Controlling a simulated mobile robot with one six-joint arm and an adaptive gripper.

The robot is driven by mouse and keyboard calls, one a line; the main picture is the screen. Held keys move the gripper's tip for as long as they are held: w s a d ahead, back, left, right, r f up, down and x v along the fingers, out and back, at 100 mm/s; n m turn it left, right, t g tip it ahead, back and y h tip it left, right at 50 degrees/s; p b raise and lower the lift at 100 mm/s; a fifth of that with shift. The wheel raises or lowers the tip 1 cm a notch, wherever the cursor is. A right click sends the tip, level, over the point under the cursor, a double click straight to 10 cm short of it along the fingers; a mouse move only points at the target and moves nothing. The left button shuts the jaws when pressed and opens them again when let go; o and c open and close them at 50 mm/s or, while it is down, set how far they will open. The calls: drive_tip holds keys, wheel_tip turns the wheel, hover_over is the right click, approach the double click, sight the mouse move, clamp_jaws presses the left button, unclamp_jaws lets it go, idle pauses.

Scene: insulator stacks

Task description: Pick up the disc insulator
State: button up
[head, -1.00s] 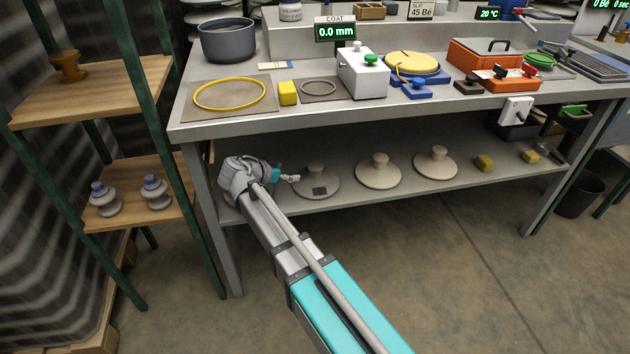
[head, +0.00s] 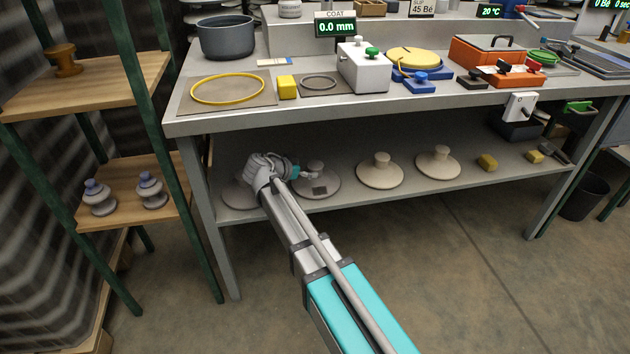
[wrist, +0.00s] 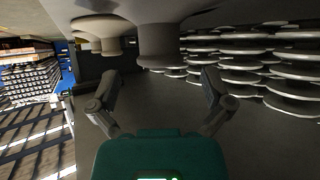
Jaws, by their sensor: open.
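Several pale disc insulators with raised caps lie on the bench's lower shelf. Two more, a middle disc (head: 380,175) and a right disc (head: 438,165), lie farther right. In the wrist view my gripper (wrist: 160,85) is open and empty, with its fingers spread either side of a disc's cap (wrist: 158,45). The cap appears beyond the fingertips, and I see no contact. The wrist picture looks turned over.
The lower shelf (head: 345,202) lies under the bench top (head: 215,122), which is close above my arm. Bench legs and a green-posted rack (head: 172,150) with two small insulators (head: 151,190) stand to the left.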

drive_tip(key=shift+b+x, duration=1.35)
drive_tip(key=shift+x, duration=1.25)
clamp_jaws()
